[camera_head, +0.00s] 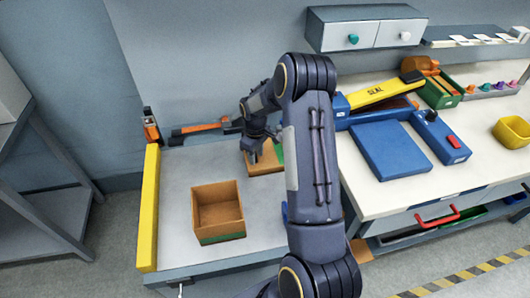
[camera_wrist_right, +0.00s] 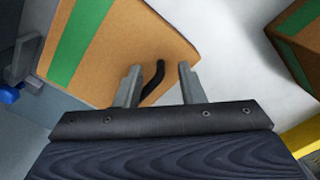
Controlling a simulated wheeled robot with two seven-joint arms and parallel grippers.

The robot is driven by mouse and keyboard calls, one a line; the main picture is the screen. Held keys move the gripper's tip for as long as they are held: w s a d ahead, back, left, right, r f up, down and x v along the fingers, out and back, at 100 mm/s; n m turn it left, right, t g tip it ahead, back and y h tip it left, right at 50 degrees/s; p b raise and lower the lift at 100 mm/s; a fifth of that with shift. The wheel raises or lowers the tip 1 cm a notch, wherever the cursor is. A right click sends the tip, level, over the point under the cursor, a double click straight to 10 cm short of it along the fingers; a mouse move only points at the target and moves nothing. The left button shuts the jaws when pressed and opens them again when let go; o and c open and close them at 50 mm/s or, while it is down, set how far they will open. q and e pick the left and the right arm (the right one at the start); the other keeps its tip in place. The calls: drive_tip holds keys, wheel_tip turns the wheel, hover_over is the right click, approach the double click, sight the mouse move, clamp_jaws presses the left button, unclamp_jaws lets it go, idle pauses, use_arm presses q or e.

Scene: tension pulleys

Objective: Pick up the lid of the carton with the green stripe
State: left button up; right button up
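The carton lid (camera_head: 266,161) is a flat brown panel with a green stripe, lying on the grey work surface behind the open carton. In the right wrist view the lid (camera_wrist_right: 125,45) fills the upper left, and its dark curved handle (camera_wrist_right: 153,78) shows near one edge. My right gripper (camera_head: 252,156) is over the lid, which it partly hides. Its fingers (camera_wrist_right: 160,80) are apart, with the handle between them, nearer the left finger; no grip on it shows. The open brown carton (camera_head: 218,207) has a green stripe low on its side. My left gripper is not seen.
A yellow rail (camera_head: 148,210) edges the grey surface (camera_head: 178,190) on the left. An orange and black tool (camera_head: 200,128) lies at the back. To the right, a white bench holds a blue sealer (camera_head: 390,150) with a yellow arm and a yellow bin (camera_head: 513,131).

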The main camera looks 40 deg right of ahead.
drive_tip(key=shift+f, duration=0.1)
drive_tip(key=shift+c, duration=0.3)
clamp_jaws()
